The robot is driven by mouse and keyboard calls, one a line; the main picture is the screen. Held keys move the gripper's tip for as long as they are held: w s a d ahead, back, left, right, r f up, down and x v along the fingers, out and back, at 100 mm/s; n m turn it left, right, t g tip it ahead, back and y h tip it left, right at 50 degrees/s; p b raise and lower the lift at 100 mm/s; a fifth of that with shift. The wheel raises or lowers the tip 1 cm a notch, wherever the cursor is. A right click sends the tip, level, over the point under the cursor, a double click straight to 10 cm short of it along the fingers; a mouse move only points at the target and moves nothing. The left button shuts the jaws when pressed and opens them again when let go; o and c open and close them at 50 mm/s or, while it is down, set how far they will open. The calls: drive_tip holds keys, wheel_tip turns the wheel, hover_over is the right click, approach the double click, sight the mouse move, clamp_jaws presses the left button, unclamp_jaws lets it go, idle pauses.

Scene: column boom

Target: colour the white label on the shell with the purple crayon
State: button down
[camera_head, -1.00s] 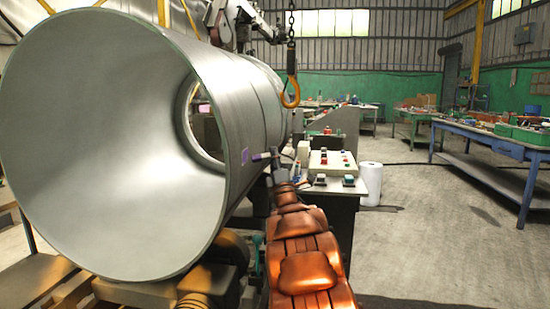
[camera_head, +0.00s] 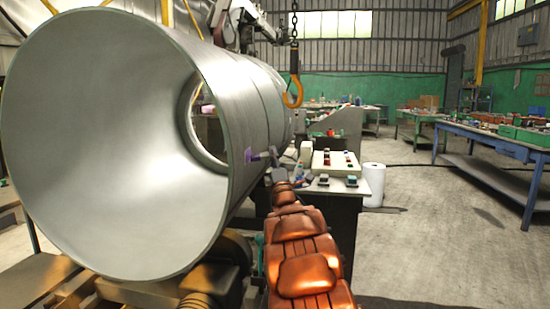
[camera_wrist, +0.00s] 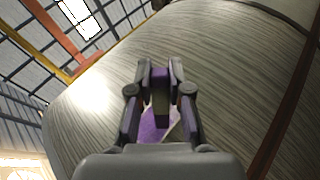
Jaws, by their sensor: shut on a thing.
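The shell is a large grey metal cylinder (camera_head: 232,100) lying on its side at the left of the head view. Its curved outer wall (camera_wrist: 230,70) fills much of the wrist view. The label (camera_head: 248,156) is a small purple patch on the shell's right side near the open end. In the wrist view the label shows purple (camera_wrist: 150,127), with a whitish part to the right; my gripper hides some of it. My gripper (camera_wrist: 161,75) is shut on the purple crayon (camera_wrist: 161,108), which points at the label. I cannot tell whether the tip touches.
A yellow hook (camera_head: 293,92) hangs on a chain beside the shell. A white roll (camera_head: 373,184) stands on the floor, and a blue workbench (camera_head: 500,145) is at the right. The floor between is open.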

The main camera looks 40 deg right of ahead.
drive_tip(key=shift+w+a, duration=0.15)
drive_tip(key=shift+w+d+f, duration=0.15)
drive_tip(key=shift+w+d, duration=0.15)
drive_tip(key=shift+d, duration=0.25)
drive_tip(key=shift+w+d+b, duration=0.5)
drive_tip(key=shift+w+d, duration=0.3)
drive_tip(key=shift+d, duration=0.35)
drive_tip(key=shift+a+b, duration=0.15)
drive_tip(key=shift+b, duration=0.2)
